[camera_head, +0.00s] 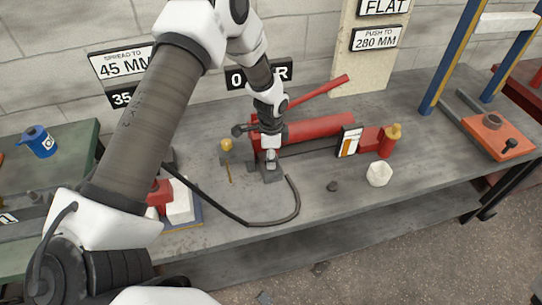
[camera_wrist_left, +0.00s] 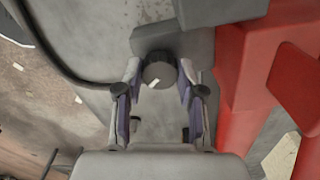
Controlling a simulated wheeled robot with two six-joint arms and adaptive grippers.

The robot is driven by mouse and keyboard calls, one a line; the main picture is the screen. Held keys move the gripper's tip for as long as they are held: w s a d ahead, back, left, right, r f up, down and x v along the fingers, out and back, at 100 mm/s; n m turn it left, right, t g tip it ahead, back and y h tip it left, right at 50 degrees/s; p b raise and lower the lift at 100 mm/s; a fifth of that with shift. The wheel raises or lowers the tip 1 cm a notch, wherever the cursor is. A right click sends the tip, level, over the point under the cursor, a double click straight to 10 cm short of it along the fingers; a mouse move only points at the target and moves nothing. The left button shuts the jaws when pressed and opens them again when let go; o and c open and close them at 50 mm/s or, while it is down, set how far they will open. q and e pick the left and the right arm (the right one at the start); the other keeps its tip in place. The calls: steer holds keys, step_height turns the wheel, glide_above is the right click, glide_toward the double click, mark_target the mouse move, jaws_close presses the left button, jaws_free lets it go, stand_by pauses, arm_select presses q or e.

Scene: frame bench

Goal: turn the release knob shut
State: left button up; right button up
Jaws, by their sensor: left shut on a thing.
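The release knob (camera_wrist_left: 156,75) is a small dark round knob with a white mark, on a grey block (camera_wrist_left: 205,55) of the red hand pump (camera_head: 310,129). In the wrist view it sits between the fingertips of my left gripper (camera_wrist_left: 160,82), which is shut on it from both sides. In the head view my left gripper (camera_head: 270,168) reaches down at the left end of the pump and hides the knob. My right gripper is not in view.
A black hose (camera_head: 298,205) loops over the grey bench (camera_head: 320,205) in front of the pump. The red pump lever (camera_head: 320,90) slants up behind. The bench front is mostly clear.

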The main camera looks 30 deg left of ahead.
arm_select(q)
steer(key=m, duration=0.3)
steer(key=shift+m, duration=2.1)
steer(key=o, duration=1.1)
steer(key=shift+o, duration=0.2)
step_height(320, 180, up, 12)
